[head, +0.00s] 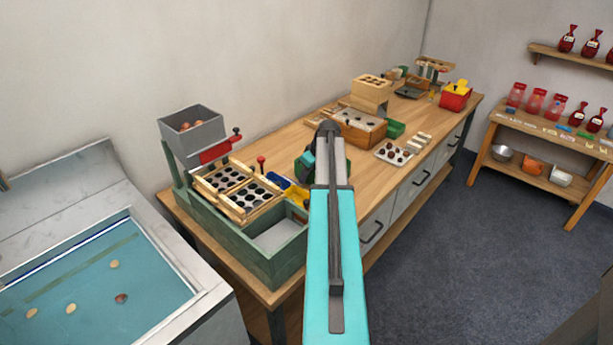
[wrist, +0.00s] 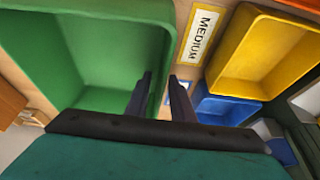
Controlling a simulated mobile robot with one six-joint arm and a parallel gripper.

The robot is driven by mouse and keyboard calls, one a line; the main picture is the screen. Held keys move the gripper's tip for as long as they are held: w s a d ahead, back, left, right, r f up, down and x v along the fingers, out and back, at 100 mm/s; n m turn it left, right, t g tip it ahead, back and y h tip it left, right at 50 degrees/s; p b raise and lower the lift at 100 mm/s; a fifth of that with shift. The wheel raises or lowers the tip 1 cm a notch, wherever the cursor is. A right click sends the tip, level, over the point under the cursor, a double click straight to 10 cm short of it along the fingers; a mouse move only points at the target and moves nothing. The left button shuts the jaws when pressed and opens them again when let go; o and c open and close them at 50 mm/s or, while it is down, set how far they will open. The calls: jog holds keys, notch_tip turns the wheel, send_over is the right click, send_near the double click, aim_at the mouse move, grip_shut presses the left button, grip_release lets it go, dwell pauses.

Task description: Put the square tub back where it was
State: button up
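A green squarish tub (wrist: 100,55) fills the left of the wrist view, its inside empty. In the head view it shows only partly, dark green (head: 309,170), behind my arm. My gripper (wrist: 160,76) points down at its right-hand wall, with a gap between the fingers. The left finger overlaps the tub's inside and the right finger lies just past its rim. I cannot tell whether either touches the wall. The fingertips are hidden behind my arm in the head view.
A yellow tub (wrist: 265,52) and a blue tub (wrist: 225,108) stand to the right, beside a MEDIUM label (wrist: 201,37). A green sorting stand (head: 262,262) is at the bench's near end. Another green tub (head: 395,128) and a tray of chestnuts (head: 379,155) lie farther along.

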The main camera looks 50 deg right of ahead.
jog(key=shift+b+v, duration=0.65)
jog(key=shift+v, duration=5.5)
